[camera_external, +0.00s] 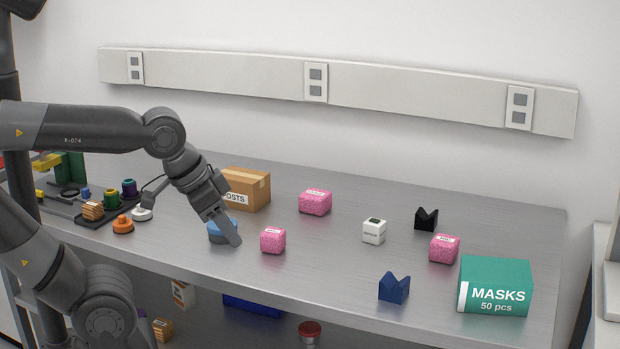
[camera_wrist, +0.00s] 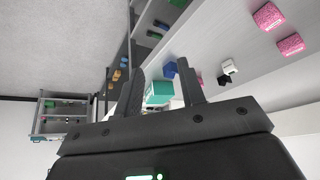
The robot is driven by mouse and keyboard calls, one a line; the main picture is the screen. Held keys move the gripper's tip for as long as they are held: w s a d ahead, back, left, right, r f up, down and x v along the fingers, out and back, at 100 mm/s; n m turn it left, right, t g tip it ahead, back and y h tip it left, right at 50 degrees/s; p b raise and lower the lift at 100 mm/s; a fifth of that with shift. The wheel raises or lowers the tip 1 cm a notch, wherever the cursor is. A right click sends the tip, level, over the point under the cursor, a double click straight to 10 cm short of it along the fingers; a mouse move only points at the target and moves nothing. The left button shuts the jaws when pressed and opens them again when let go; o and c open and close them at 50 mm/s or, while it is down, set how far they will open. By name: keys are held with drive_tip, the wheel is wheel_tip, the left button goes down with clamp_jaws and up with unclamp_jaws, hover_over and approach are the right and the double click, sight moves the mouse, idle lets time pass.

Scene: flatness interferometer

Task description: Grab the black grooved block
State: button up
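The black grooved block (camera_external: 426,219) stands on the metal bench in the external view, right of the white block, with a V-shaped notch in its top. A dark shape beside the white block in the wrist view seems to be the same black block (camera_wrist: 225,79). My gripper (camera_external: 236,241) is well to the left of it, pointing down and right beside a small pink block. Its two fingers (camera_wrist: 160,76) are spread apart in the wrist view, with nothing held between them.
A pink block (camera_external: 444,248) and the green masks box (camera_external: 496,286) stand right of the black block. The white block (camera_external: 374,231) is at its left, a blue grooved block (camera_external: 394,288) in front. A blue round object (camera_external: 222,230) is partly behind my gripper.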

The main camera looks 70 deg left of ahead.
idle(0.4)
drive_tip(key=o, duration=0.8)
drive_tip(key=w+a+r+m+y, duration=0.1)
drive_tip(key=w+r+m, duration=0.25)
drive_tip(key=w, duration=0.35)
drive_tip(key=w+a+r+m+y, duration=0.1)
drive_tip(key=w+a+r+m, duration=0.2)
drive_tip(key=w, duration=0.4)
drive_tip(key=m+g+y, duration=0.1)
drive_tip(key=m+g, duration=0.2)
drive_tip(key=m, duration=1.7)
hover_over(427, 217)
drive_tip(key=s+d, duration=0.2)
drive_tip(key=d, duration=0.1)
drive_tip(key=f, duration=2)
drive_tip(key=shift+s+a, duration=0.1)
drive_tip(key=shift+a, duration=0.15)
drive_tip(key=shift+t, duration=0.3)
drive_tip(key=shift+a+x, duration=0.15)
drive_tip(key=shift+x, duration=1.2)
drive_tip(key=shift+a+x, duration=0.1)
drive_tip(key=shift+x, duration=1.25)
